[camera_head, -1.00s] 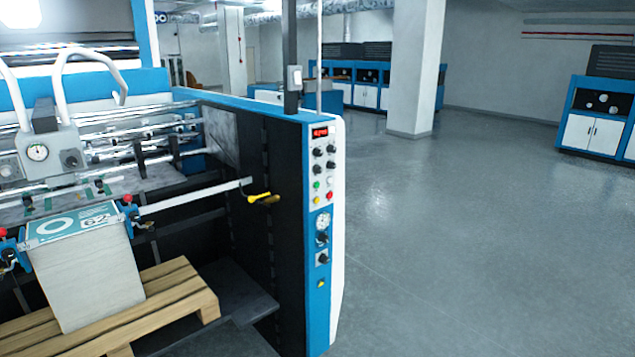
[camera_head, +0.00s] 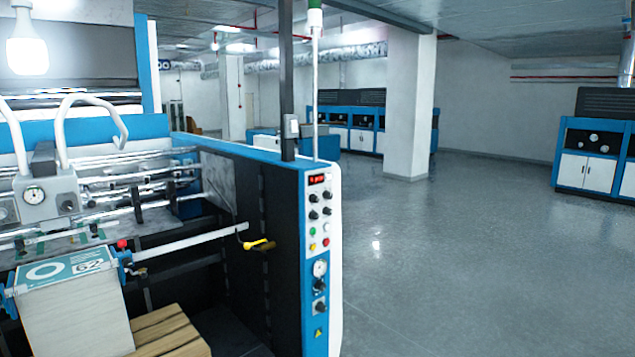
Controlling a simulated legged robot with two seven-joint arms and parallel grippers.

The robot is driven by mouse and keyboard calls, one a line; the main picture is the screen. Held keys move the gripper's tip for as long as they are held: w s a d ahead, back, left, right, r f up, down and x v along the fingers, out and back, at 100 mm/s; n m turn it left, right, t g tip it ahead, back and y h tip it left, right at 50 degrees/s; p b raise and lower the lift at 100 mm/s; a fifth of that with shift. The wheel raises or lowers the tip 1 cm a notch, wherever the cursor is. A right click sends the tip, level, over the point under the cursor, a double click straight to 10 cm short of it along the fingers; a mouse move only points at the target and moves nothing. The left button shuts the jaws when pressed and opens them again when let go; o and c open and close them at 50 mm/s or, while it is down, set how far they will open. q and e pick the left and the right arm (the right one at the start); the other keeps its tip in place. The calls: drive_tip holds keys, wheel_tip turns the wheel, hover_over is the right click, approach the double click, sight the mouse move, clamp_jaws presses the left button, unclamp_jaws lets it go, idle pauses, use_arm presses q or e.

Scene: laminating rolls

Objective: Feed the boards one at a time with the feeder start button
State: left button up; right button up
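A stack of boards (camera_head: 75,315) stands at the lower left on a wooden pallet (camera_head: 168,332). Its top board (camera_head: 62,271) is teal and white with a ring mark. The stack sits under the feeder (camera_head: 40,190) of the blue and black machine. The control panel (camera_head: 319,240) is on the machine's right upright, with a red display, black knobs and small coloured buttons. A green button (camera_head: 313,232) and a red button (camera_head: 326,242) show there; the labels are too small to read. Neither of my grippers is in view.
A yellow-handled lever (camera_head: 258,244) sticks out beside the machine's dark side wall. A white pillar (camera_head: 408,95) and blue cabinets (camera_head: 595,150) stand farther back. The grey floor (camera_head: 450,270) to the right is clear.

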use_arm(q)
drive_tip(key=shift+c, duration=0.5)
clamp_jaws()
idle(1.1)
